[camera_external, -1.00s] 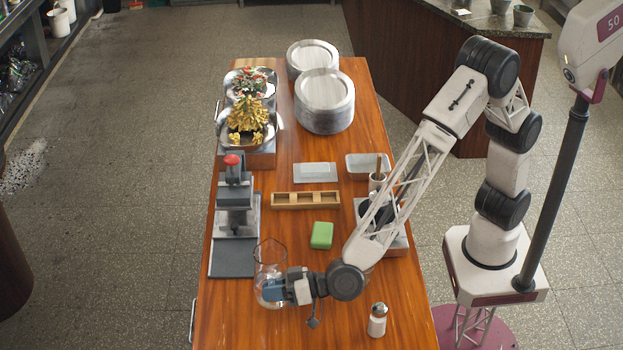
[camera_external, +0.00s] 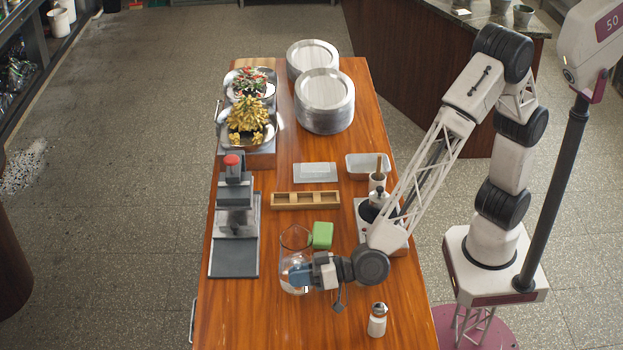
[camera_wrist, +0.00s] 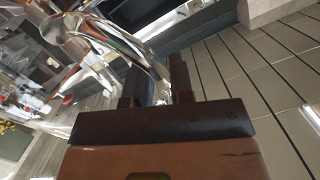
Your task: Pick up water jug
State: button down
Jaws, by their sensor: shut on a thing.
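The water jug (camera_external: 297,243) is clear glass and stands roughly upright at the near middle of the table in the external view. My gripper (camera_external: 294,274) is at the jug's lower right side and is shut on it. In the wrist view the clear glass (camera_wrist: 120,40) fills the upper left and passes between the two dark fingers (camera_wrist: 160,85). I cannot tell whether the jug's base touches the table.
A green block (camera_external: 322,235) is close to the jug's right. A salt shaker (camera_external: 377,320) stands at the near right. A dark press (camera_external: 236,225) is on the left. A wooden tray (camera_external: 305,200) and stacked plates (camera_external: 325,100) are farther back. The near left table (camera_external: 235,315) is clear.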

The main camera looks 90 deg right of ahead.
jog(key=shift+s+d+r, duration=0.15)
jog(key=shift+s+d, duration=0.35)
jog(key=shift+s, duration=0.3)
jog(key=shift+s+d+r, duration=0.15)
jog(key=shift+s+d, duration=0.3)
jog(key=shift+s, duration=0.35)
jog(key=shift+s+d, duration=0.15)
jog(key=shift+s, duration=0.05)
